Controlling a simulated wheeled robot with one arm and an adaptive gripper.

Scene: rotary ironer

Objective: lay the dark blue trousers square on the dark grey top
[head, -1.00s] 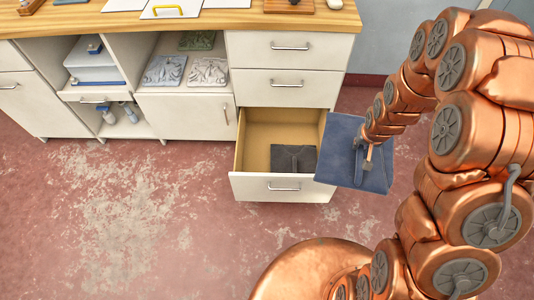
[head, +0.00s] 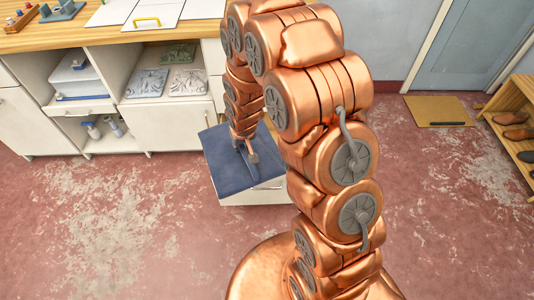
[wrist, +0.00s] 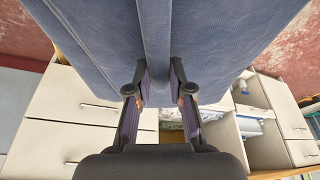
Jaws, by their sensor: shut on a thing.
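In the wrist view my gripper (wrist: 156,92) is shut on a raised fold in the middle of the trousers (wrist: 90,40), which spread out on both sides of the fingers. The dark grey top is hidden now behind the trousers and my arm. I cannot tell whether the trousers touch it.
My arm covers the drawers above. A brown mat (head: 437,111) lies by the door, and a shoe rack (head: 515,125) stands at the right. The reddish floor in front is clear.

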